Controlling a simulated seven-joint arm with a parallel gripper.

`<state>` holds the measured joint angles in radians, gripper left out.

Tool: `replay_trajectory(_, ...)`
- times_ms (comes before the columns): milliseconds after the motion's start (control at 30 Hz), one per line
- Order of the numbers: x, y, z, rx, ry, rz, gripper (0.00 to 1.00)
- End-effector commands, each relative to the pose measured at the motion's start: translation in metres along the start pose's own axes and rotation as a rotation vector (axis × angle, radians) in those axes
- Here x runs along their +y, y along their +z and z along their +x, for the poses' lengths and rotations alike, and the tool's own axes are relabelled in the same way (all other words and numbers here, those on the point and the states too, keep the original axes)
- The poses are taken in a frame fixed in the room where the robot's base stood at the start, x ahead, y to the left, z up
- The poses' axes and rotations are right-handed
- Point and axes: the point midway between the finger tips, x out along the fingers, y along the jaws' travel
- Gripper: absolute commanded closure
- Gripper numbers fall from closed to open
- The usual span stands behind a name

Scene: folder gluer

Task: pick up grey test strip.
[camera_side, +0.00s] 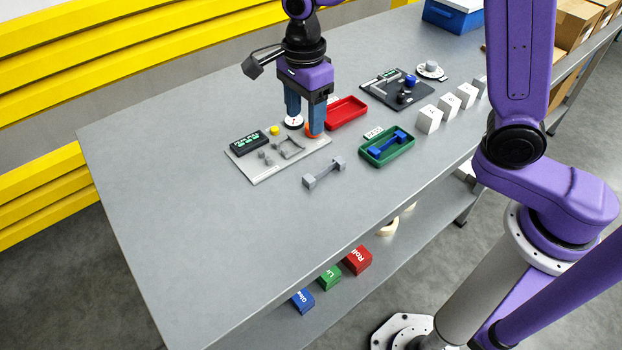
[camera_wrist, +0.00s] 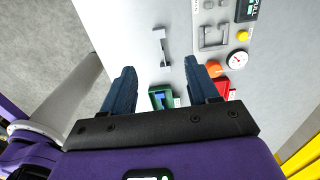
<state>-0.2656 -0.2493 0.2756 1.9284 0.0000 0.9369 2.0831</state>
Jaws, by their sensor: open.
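The grey test strip (camera_side: 324,173) is a dumbbell-shaped piece with blocky ends, lying on the bare grey table (camera_side: 210,210) in front of the test panel. In the wrist view the strip (camera_wrist: 161,47) lies beyond the fingertips, roughly in line with the gap between them. My gripper (camera_side: 305,129) is open and empty, its two dark blue fingers apart. In the side view it overlaps the back right of the panel. The gripper also shows in the wrist view (camera_wrist: 159,68), with clear space between its fingers and the strip.
The light grey panel (camera_side: 268,175) carries a display, a yellow button (camera_side: 275,130), a gauge (camera_side: 293,122) and a clamp-like fixture. A green tray (camera_side: 405,152) holds a blue strip (camera_side: 388,143). A red tray (camera_side: 346,112) looks empty. White blocks (camera_side: 429,119) stand right. The table's front left is clear.

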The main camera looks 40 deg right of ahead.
Motion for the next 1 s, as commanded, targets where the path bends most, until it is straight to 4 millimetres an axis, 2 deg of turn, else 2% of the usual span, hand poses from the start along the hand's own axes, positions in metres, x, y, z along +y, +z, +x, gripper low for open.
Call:
replay_trajectory(167,0.001,-0.001,0.024,0.003,0.006,0.006,0.40)
replay_trajectory(600,0.001,-0.001,0.104,0.003,0.005,0.005,0.40)
replay_trajectory(1000,0.002,-0.002,0.136,0.003,0.004,0.004,0.40)
